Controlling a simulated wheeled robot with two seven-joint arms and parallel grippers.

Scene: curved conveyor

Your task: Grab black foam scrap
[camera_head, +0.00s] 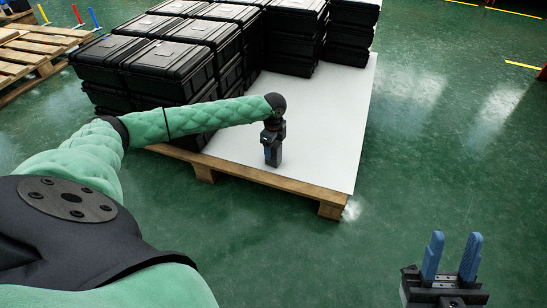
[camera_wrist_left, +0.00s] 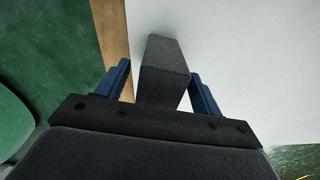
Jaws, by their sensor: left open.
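The black foam scrap (camera_wrist_left: 165,62) is a dark grey block in the left wrist view, on the white sheet near its wooden edge. In the head view it appears as a dark upright shape (camera_head: 273,157) under my left gripper (camera_head: 271,138). In the left wrist view, the blue fingers of my left gripper (camera_wrist_left: 159,72) stand on either side of the block. My right gripper (camera_head: 456,258) is open and empty above the green floor, at the lower right.
A wooden pallet (camera_head: 260,178) carries the white sheet (camera_head: 330,125). Several stacked black cases (camera_head: 170,65) fill its back and left part, close to my left arm. Another wooden pallet (camera_head: 25,50) stands at the far left. The green floor (camera_head: 440,130) on the right is clear.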

